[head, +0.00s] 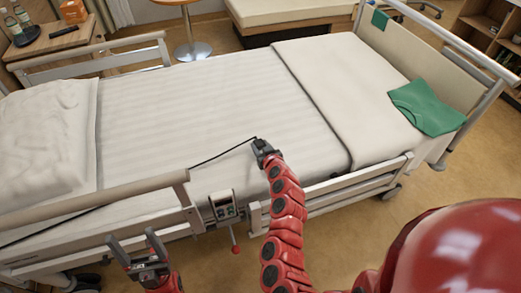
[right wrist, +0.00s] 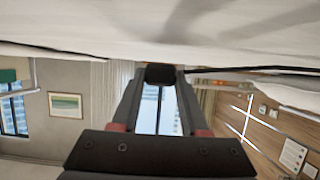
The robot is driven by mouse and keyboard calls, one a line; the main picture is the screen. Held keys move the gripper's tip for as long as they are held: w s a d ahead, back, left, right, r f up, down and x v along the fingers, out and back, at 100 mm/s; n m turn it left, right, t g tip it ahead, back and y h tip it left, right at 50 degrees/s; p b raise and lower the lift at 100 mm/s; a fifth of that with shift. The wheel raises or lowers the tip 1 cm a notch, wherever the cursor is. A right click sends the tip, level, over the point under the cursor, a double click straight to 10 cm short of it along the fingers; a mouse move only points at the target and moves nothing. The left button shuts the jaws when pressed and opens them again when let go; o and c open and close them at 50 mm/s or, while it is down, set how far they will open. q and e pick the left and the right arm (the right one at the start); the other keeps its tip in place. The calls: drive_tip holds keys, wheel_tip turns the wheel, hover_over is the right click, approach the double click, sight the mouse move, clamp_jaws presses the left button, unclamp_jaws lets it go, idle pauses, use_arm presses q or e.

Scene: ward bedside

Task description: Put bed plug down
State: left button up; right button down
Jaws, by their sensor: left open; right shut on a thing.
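The bed plug (head: 258,141) is a small black block with a thin black cable running left from it across the white sheet. My right gripper (head: 262,148) is shut on the plug, over the near side of the mattress. In the right wrist view, the plug (right wrist: 160,74) sits between the fingertips, close to the white sheet (right wrist: 240,40); I cannot tell whether it touches. My left gripper (head: 134,242) is open and empty, in front of the near bed rail at lower left.
The bed (head: 200,100) has a clear white sheet around the plug. A pillow (head: 45,135) lies at left, a folded blanket (head: 325,75) and green cloth (head: 427,106) at right. The near rail (head: 100,200) and a control panel (head: 222,205) edge the bed's near side.

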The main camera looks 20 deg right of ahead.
drive_tip(key=shift+f, duration=1)
drive_tip(key=shift+f+b, duration=0.35)
drive_tip(key=shift+b, duration=0.05)
drive_tip(key=shift+c, duration=2.1)
unclamp_jaws()
drive_tip(key=shift+r, duration=0.1)
